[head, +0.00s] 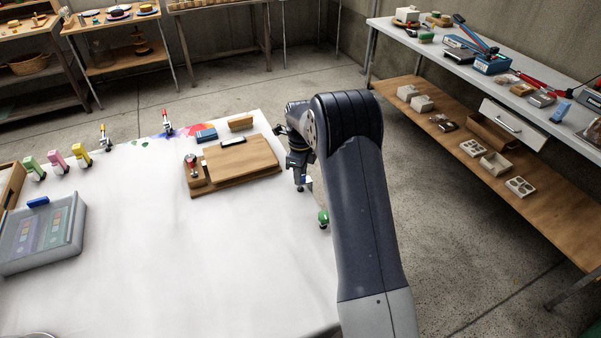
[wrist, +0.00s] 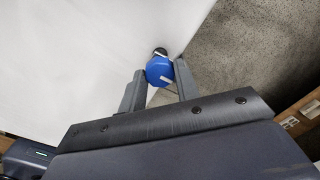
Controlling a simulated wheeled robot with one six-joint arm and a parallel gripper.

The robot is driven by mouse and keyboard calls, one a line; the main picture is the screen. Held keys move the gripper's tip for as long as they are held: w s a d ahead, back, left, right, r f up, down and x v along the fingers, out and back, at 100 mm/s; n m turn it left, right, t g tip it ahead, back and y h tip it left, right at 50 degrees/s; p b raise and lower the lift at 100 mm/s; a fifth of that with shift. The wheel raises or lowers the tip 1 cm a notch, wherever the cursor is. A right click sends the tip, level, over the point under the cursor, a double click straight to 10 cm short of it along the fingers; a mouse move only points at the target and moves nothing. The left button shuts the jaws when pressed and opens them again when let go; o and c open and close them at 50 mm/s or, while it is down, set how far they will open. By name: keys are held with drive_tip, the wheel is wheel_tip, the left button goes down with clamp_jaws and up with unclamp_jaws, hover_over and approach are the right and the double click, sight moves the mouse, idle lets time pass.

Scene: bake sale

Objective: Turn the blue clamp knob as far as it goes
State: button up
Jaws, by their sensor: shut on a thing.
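The blue clamp knob (wrist: 159,71) sits at the edge of the white-covered table, with a dark part of the clamp just beyond it in the wrist view. My gripper (wrist: 160,80) has its two fingers on either side of the knob and is shut on it. In the head view my gripper (head: 301,182) is at the table's right edge, and only a small bit of blue shows by its tip. Most of the clamp is hidden there by my gripper and arm.
A green knob (head: 323,217) sits further along the same edge. A wooden board (head: 236,160) lies left of my gripper. The table's front middle is clear. A shelved bench (head: 520,125) stands right.

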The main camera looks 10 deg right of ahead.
idle(0.5)
drive_tip(key=o, duration=1)
drive_tip(key=shift+c, duration=0.2)
drive_tip(key=shift+r, duration=0.15)
wheel_tip(320, 180, up, 11)
drive_tip(key=shift+f, duration=0.2)
wheel_tip(320, 180, down, 11)
drive_tip(key=shift+r, duration=0.1)
